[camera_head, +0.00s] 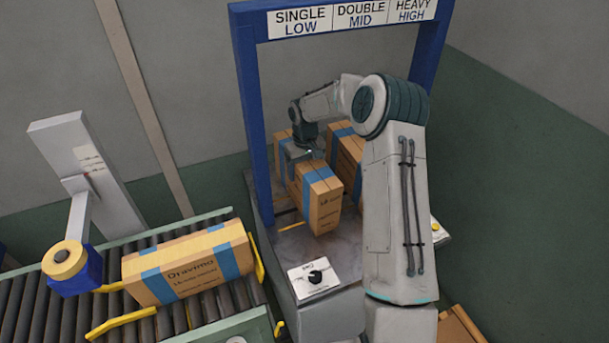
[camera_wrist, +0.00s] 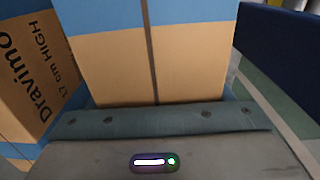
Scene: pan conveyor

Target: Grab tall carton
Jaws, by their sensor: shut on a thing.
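Several tan cartons with blue bands stand close together on the grey bench under the blue frame. In the head view, my gripper (camera_head: 301,153) points down among them, by the left carton (camera_head: 282,147) and the front carton (camera_head: 325,205). Another carton (camera_head: 350,150) stands behind to the right. In the wrist view, a banded carton (camera_wrist: 190,62) fills the space right in front of my gripper, which is shut on it. My fingertips are hidden there. A carton (camera_wrist: 30,75) printed "Dravimo 17 cm HIGH" is beside it on the left. I cannot tell which head-view carton is held.
A blue frame (camera_head: 256,130) labelled SINGLE LOW, DOUBLE MID and HEAVY HIGH spans the bench. A control box with a black knob (camera_head: 315,277) is at its front. A long Dravimo carton (camera_head: 190,268) lies on the roller conveyor (camera_head: 30,315) at left, near a tape roll (camera_head: 66,262).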

